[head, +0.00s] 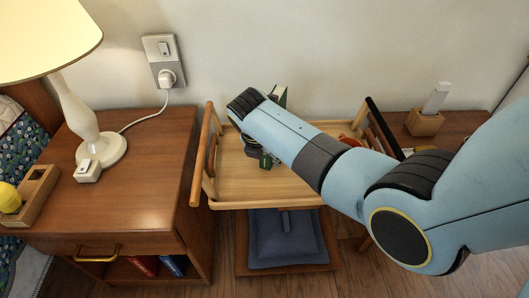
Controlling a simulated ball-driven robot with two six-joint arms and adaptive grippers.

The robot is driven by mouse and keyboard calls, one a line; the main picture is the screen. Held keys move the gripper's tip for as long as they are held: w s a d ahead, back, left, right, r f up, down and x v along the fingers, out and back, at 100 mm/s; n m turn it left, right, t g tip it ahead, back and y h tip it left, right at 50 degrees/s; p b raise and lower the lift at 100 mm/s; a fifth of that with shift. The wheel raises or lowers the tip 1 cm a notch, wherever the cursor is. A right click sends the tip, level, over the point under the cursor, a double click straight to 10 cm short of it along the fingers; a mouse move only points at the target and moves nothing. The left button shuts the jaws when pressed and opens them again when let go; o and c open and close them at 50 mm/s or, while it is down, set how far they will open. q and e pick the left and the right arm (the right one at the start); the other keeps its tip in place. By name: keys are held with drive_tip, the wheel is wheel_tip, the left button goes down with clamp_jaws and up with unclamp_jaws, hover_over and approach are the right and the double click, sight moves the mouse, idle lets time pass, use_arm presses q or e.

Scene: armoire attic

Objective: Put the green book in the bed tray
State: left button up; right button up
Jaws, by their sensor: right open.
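The bed tray (228,178) is light wood with raised end handles and stands in the middle, against the wall. My right gripper (253,149) points down over the left half of the tray. It is open, mostly hidden under my wrist, and its contact with the green patch is unclear. My left gripper is out of view.
A nightstand (150,190) at left holds a lamp (95,135), a white switch (88,171) and a wooden holder (38,192). A blue cushion (285,236) lies low below the tray. A reddish item (347,140) is behind my arm. A wooden box (424,122) stands at right.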

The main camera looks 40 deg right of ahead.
drive_tip(key=p+v, duration=0.5)
drive_tip(key=v, duration=0.7)
drive_tip(key=shift+r, duration=0.15)
drive_tip(key=shift+d, duration=0.1)
